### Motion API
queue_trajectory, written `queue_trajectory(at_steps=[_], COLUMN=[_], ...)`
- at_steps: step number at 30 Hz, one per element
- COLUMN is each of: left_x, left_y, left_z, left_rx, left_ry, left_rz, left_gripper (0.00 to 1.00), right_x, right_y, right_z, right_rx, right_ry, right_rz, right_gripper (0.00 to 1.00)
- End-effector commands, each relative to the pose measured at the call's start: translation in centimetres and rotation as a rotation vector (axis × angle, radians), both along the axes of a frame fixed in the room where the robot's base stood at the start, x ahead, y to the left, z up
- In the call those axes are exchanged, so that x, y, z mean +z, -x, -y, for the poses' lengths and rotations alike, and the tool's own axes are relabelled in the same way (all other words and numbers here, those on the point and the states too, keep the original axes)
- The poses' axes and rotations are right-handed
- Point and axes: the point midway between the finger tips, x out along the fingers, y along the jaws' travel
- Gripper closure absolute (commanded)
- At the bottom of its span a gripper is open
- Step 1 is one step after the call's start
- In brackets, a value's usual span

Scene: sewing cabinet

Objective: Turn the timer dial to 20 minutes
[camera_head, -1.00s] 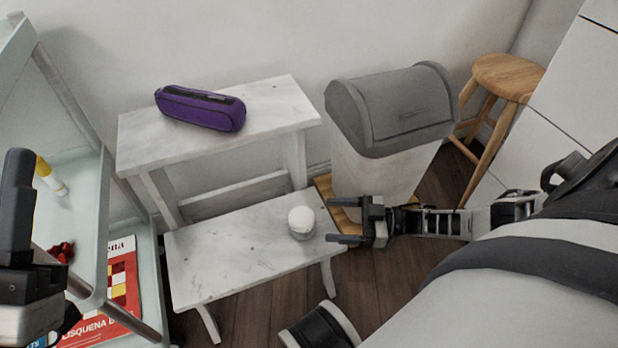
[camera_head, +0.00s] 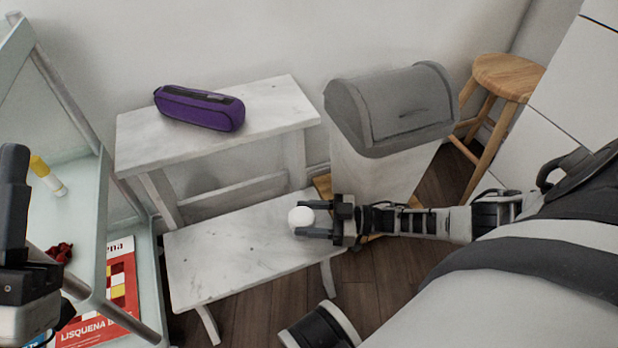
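The timer (camera_head: 299,217) is a small round white knob-like thing on the lower marble-topped step (camera_head: 225,260), near its right end. No dial marks can be made out on it. My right gripper (camera_head: 308,217) reaches in from the right, with its two dark fingers spread, one on the far side and one on the near side of the timer. The fingers overlap the timer in the picture; I cannot tell whether they touch it. My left gripper (camera_head: 15,225) shows only in part at the left edge, with one dark finger pointing up.
A purple pencil case (camera_head: 200,108) lies on the upper marble step (camera_head: 265,110). A grey-lidded bin (camera_head: 395,105) stands behind my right gripper, with a wooden stool (camera_head: 505,80) farther right. A pale green shelf cart (camera_head: 90,240) stands at the left, holding a yellow-capped tube and magazines.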

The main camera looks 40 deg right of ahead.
Motion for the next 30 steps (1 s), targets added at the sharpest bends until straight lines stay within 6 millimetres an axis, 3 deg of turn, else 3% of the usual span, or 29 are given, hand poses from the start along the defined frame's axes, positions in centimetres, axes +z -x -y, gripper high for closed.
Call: queue_trajectory(at_steps=[8, 17, 30], left_x=[-0.1, -4.0, -8.4], left_y=[-0.3, -1.4, -0.2], left_z=[0.0, -0.2, 0.3], left_rx=[-0.008, -0.025, -0.076], left_ry=[0.007, 0.094, 0.178], left_rz=[-0.055, -0.417, -0.786], left_gripper=[0.69, 0.69, 0.69], right_x=[0.1, 0.3, 0.1], right_y=[0.1, 0.4, 0.6], right_z=[-0.1, -0.4, -0.7], right_rx=[-0.038, -0.219, -0.489], right_ry=[0.000, -0.002, 0.000], right_rz=[-0.002, -0.005, -0.003], right_gripper=[0.68, 0.68, 0.68])
